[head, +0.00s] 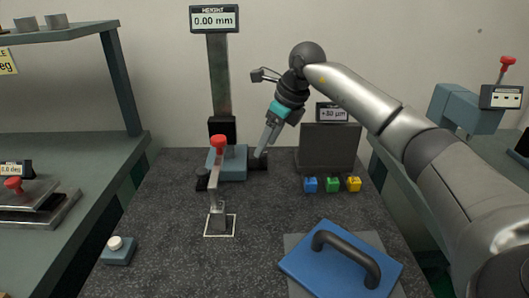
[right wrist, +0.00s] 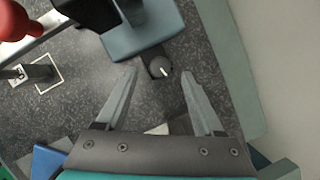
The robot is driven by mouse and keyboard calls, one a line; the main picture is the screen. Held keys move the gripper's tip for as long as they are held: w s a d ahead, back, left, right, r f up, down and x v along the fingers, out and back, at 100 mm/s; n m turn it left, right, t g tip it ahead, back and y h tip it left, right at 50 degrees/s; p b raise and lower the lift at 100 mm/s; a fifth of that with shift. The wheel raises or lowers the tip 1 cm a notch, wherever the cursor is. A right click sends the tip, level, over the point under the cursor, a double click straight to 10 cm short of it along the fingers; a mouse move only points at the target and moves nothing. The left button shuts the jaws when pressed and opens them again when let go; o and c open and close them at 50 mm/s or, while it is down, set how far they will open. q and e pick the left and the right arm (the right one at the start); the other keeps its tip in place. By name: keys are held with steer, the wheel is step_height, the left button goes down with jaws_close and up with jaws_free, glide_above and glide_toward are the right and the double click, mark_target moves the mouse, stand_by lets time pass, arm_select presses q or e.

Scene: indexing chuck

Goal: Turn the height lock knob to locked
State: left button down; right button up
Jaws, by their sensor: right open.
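The height lock knob (right wrist: 160,67) is a small round black knob with a white pointer mark. It sits on the granite top beside the blue-grey base (right wrist: 145,38) of the height stand. In the right wrist view it lies just beyond and between the fingertips, not touched. In the head view, the knob is partly hidden by the fingers, at the right of the base (head: 232,168). My right gripper (head: 263,148) points down there, open and empty; it also shows in the right wrist view (right wrist: 159,72). My left gripper is not in view.
The stand carries a red-ball arm (head: 218,141) and a display (head: 214,19) reading 0.00 mm. Another black knob (head: 202,179) is left of the base. Blue, green and yellow blocks (head: 332,185) and a blue handled plate (head: 310,268) are to the right.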

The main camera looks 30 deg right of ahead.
mark_target(261, 158)
steer(key=shift+x, duration=1.3)
steer(key=shift+c, duration=0.3)
jaws_close()
